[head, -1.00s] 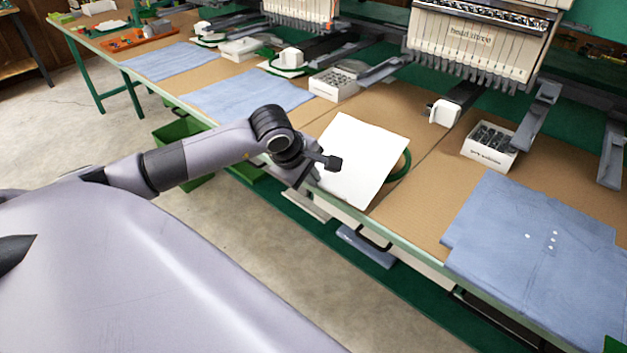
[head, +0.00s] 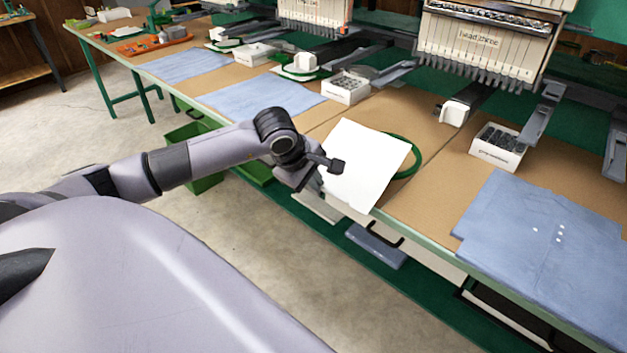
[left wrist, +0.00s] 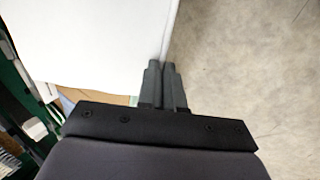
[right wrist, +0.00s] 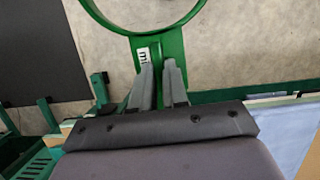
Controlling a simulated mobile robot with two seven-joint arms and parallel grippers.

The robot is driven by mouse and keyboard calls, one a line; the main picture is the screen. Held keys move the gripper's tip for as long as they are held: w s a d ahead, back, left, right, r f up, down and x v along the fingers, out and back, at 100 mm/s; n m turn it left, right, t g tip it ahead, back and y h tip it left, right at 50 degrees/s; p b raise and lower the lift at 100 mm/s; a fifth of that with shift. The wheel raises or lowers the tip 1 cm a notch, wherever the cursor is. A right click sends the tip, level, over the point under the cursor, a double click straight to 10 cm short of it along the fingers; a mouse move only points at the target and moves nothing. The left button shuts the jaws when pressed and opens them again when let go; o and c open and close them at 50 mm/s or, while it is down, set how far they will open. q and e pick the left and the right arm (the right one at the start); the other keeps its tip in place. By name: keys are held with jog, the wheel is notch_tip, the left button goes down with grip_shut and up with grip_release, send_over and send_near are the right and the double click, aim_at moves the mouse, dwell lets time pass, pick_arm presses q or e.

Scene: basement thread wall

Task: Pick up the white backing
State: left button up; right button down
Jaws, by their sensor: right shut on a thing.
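The white backing (head: 362,165) is a flat pale sheet, tilted at the near edge of the table in the head view. It also fills the upper left of the left wrist view (left wrist: 90,40). My left gripper (head: 328,164) is at the sheet's left edge; in the left wrist view its fingers (left wrist: 161,66) are close together with the sheet's edge between them. My right gripper (right wrist: 160,64) is outside the head view.
A green hoop (head: 411,160) shows partly behind the backing. The brown table (head: 425,190) holds blue cloths (head: 262,95), a blue garment (head: 545,240) and white boxes of dark items (head: 497,148). Embroidery heads (head: 478,45) stand behind. Open floor lies in front.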

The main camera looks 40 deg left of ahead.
pick_arm(q)
jog(key=o, duration=0.4)
jog(key=shift+o, duration=0.2)
jog(key=shift+r, duration=0.1)
jog(key=v, duration=1.2)
jog(key=shift+o, duration=0.3)
